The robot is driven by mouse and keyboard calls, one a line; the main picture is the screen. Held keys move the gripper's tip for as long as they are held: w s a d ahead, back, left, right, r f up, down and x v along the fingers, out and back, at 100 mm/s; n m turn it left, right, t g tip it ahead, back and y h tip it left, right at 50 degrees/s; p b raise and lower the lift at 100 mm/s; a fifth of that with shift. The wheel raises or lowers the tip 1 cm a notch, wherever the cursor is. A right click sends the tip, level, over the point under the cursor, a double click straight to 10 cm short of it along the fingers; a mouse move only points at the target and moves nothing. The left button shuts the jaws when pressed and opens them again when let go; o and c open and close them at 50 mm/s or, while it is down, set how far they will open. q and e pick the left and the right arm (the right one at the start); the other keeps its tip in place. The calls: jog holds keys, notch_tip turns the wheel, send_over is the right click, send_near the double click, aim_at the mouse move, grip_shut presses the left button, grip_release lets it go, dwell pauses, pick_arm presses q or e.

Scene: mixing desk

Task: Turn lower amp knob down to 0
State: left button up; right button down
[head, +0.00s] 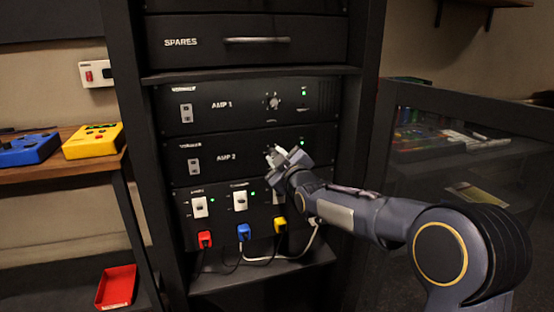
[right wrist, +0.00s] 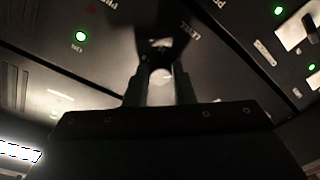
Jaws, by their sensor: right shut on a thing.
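The lower amp, AMP 2 (head: 226,157), is a black panel in the rack below AMP 1 (head: 222,105). My right gripper (head: 272,154) is at the right part of the AMP 2 panel and is shut on its knob. A green light (right wrist: 80,36) glows on the panel. My left gripper is not in view.
AMP 1's knob (head: 273,101) is just above my gripper. Below AMP 2 is a panel with several white switches (head: 200,207) and red, blue (head: 244,231) and yellow plugs with cables. A SPARES drawer (head: 250,40) is above. A glass-fronted cabinet (head: 450,140) stands at right.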

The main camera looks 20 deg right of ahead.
jog(key=shift+n, duration=1.6)
jog(key=c, duration=1.2)
grip_release()
jog(key=shift+c, duration=0.2)
jog(key=shift+s+r, duration=0.1)
jog(key=shift+s, duration=0.2)
jog(key=s+d, duration=0.1)
jog(key=s, duration=0.6)
